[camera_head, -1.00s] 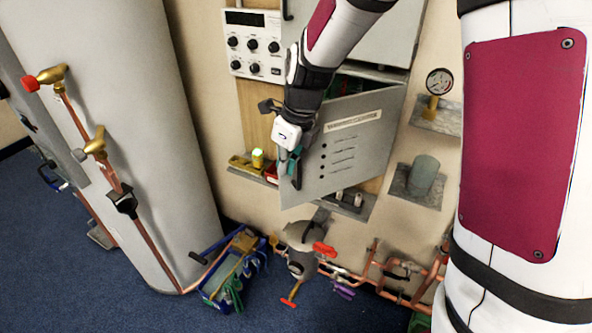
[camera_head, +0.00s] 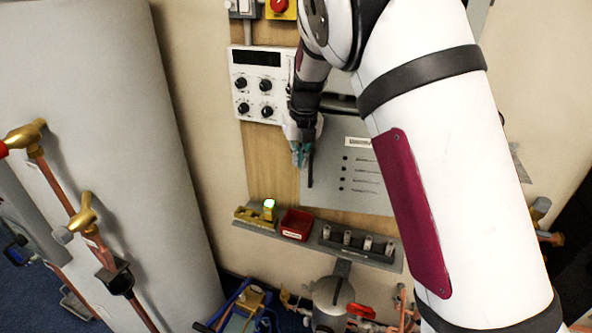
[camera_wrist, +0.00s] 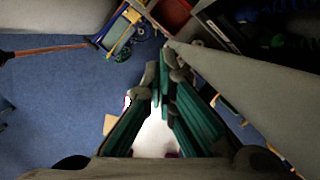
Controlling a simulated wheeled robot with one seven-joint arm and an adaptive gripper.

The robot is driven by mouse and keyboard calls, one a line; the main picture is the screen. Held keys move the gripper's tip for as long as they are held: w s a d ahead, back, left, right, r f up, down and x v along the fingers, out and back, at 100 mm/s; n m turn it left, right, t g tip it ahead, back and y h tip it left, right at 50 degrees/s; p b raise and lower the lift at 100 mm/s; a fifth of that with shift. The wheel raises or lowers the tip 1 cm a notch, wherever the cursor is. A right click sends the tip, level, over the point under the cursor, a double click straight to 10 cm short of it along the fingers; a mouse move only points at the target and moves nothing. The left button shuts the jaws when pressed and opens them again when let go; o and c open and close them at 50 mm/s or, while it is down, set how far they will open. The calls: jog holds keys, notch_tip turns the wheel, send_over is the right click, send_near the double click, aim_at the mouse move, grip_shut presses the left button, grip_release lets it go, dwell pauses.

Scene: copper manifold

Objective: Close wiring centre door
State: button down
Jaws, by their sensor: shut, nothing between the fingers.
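The grey wiring centre door (camera_head: 345,178) faces me in the head view, with a label strip, several dark dots and a dark upright handle (camera_head: 311,165) near its left edge. It looks about flat to the wall; a dark band shows along its top, and I cannot tell whether it is fully closed. My arm hides its upper right part. My gripper (camera_head: 301,155) is shut and empty beside the handle at the door's left edge; contact is unclear. In the wrist view its green fingers (camera_wrist: 162,85) are together, beside a broad grey surface, likely the door (camera_wrist: 255,90).
A knob panel (camera_head: 258,85) is left of my gripper. Below the door, a shelf (camera_head: 312,247) carries a yellow item with a green light (camera_head: 269,207), a red bin (camera_head: 297,224) and several grey cylinders. A large grey tank (camera_head: 120,130) and copper pipes stand at left.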

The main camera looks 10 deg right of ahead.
jog(key=shift+w+d+m, duration=0.25)
jog(key=shift+w+m, duration=0.05)
jog(key=shift+w, duration=0.55)
jog(key=shift+r, duration=0.15)
